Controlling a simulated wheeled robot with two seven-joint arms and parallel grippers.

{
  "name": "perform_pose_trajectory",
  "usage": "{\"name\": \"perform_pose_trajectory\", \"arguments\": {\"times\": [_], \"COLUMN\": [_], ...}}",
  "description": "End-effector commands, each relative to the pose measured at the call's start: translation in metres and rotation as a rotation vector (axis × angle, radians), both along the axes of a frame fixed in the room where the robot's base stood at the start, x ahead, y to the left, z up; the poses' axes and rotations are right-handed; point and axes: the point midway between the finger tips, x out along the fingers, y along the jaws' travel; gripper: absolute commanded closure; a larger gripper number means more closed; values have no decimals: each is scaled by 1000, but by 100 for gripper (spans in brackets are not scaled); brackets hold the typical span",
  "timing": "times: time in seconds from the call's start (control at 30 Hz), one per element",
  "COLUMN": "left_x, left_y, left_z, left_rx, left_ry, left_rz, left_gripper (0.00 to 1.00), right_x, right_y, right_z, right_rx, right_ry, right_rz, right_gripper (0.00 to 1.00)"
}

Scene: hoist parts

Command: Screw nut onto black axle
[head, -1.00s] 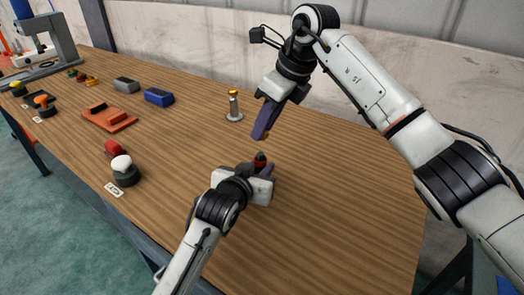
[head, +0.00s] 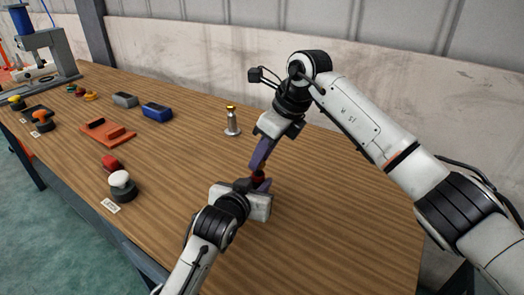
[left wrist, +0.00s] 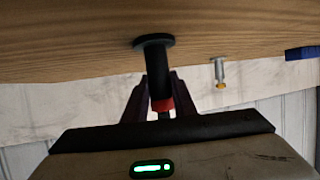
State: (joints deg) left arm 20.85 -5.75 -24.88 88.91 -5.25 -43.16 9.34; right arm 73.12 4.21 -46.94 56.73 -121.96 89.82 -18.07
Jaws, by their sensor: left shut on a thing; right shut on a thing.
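The black axle (left wrist: 155,62) shows in the left wrist view as a dark shaft with a round flange, its flange against the wooden tabletop. My left gripper (head: 262,186) is shut on this axle low over the table; its purple fingers (left wrist: 156,92) stand on either side of the shaft. The red nut (head: 258,177) is at the axle's free end and also shows in the left wrist view (left wrist: 161,104). My right gripper (head: 257,166) reaches down from above and is shut on the red nut. The fingers partly hide the nut and axle, so thread engagement cannot be seen.
A silver post with a yellow top (head: 232,124) stands behind the grippers. A blue block (head: 157,111), grey block (head: 125,99), orange-red part (head: 107,132), red piece (head: 110,162) and white-topped black part (head: 122,187) lie to the left. The table's right side is clear.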

Motion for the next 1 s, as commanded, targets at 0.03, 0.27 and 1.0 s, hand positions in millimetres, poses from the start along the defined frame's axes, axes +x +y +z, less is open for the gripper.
{"name": "perform_pose_trajectory", "arguments": {"times": [0.03,0.27,1.0], "left_x": [0,0,0], "left_y": [0,0,0], "left_z": [-1,-1,-1], "left_rx": [1,1,1], "left_ry": [2,2,2], "left_rz": [0,0,0], "left_gripper": [100,100,100], "right_x": [0,0,0], "right_y": [0,0,0], "right_z": [-3,-7,-14], "right_rx": [0,0,0], "right_ry": [0,0,-1], "right_rz": [0,0,0], "right_gripper": [97,97,97]}}
